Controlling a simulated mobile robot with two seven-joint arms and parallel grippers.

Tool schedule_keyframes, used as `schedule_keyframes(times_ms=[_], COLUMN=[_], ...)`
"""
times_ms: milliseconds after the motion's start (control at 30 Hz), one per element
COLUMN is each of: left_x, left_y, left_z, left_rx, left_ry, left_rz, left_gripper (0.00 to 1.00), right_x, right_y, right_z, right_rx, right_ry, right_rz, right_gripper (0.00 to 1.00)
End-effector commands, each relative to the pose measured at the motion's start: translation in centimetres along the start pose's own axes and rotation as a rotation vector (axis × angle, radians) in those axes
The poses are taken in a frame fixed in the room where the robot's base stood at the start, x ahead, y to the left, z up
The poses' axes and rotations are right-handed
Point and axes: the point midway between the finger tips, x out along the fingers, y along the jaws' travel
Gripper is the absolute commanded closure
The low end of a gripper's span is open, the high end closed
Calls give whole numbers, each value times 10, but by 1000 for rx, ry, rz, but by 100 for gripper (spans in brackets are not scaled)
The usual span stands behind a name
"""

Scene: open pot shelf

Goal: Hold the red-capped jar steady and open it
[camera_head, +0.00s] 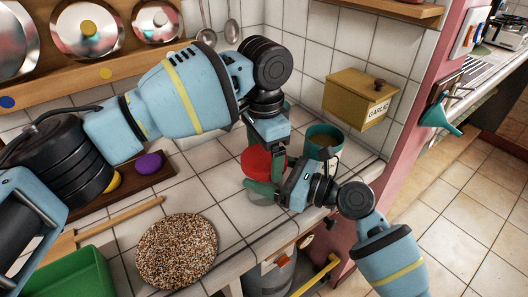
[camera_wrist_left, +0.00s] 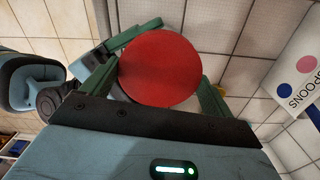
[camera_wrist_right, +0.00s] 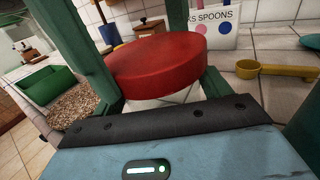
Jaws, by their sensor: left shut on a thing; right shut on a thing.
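My right gripper (camera_head: 268,187) reaches in low from the right, shut on the jar body. In the right wrist view the cap (camera_wrist_right: 160,62) sits above the pale body (camera_wrist_right: 165,97). The cap appears seated on the jar. Fingers hide parts of the jar.
A round speckled mat (camera_head: 176,250), a wooden spoon (camera_head: 120,218) and a green tray (camera_head: 75,272) lie left. The counter's front edge is near the jar.

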Motion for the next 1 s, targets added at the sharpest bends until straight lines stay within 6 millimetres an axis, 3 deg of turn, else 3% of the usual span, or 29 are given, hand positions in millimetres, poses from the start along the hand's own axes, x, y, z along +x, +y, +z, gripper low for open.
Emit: schedule_keyframes(times_ms=[100, 1000], left_x=[0, -7], left_y=[0, -1], left_z=[0, 0], left_rx=[-102, -100], left_ry=[0, 1], left_rz=[0, -2], left_gripper=[40, 40], right_x=[0, 0], right_y=[0, 0], right_z=[-1, -1], right_rx=[0, 1], right_ry=[1, 1], right_rz=[1, 1], right_gripper=[88, 88])
